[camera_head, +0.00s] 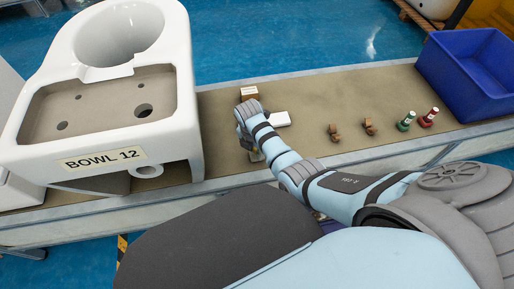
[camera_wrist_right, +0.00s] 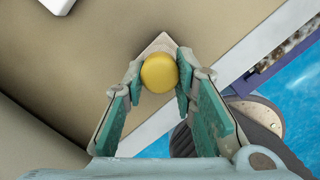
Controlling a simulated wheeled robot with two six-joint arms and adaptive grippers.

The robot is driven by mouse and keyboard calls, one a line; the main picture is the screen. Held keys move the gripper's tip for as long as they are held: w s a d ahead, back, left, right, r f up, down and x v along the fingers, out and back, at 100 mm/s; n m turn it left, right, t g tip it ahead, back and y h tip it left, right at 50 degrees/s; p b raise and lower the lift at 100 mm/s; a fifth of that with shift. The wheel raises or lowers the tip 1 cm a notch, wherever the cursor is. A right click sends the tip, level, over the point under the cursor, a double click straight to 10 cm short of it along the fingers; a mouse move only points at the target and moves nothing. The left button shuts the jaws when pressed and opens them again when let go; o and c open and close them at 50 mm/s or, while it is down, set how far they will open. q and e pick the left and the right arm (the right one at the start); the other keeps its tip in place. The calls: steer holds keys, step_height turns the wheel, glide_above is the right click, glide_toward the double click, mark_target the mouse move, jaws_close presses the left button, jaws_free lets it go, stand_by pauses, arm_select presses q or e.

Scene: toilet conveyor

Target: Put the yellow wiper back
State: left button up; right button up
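The yellow wiper shows in the right wrist view as a round yellow top (camera_wrist_right: 159,73) over a pale, pointed base. My right gripper (camera_wrist_right: 159,80) has a fingertip on each side of the yellow top. The tips look closed against it. In the head view my right gripper (camera_head: 250,140) points down over the conveyor, just right of the toilet bowl, and my arm mostly hides the wiper. I cannot tell whether its base touches the belt. My left gripper is not in view.
The white toilet (camera_head: 185,100) marked BOWL 12 stands left on the conveyor (camera_head: 310,95). Two brown parts (camera_head: 334,132), green (camera_head: 405,121) and red (camera_head: 429,117) bottles and a blue bin (camera_head: 460,85) stand farther right.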

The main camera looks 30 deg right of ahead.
mark_target(253, 160)
steer(key=o, duration=0.4)
steer(key=shift+o, duration=0.2)
arm_select(q)
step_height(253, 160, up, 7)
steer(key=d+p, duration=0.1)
steer(key=p, duration=0.5)
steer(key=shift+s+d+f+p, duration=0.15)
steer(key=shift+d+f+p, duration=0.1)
steer(key=shift+p, duration=0.15)
arm_select(e)
step_height(253, 160, up, 12)
steer(key=s+a, duration=0.1)
steer(key=shift+a, duration=0.25)
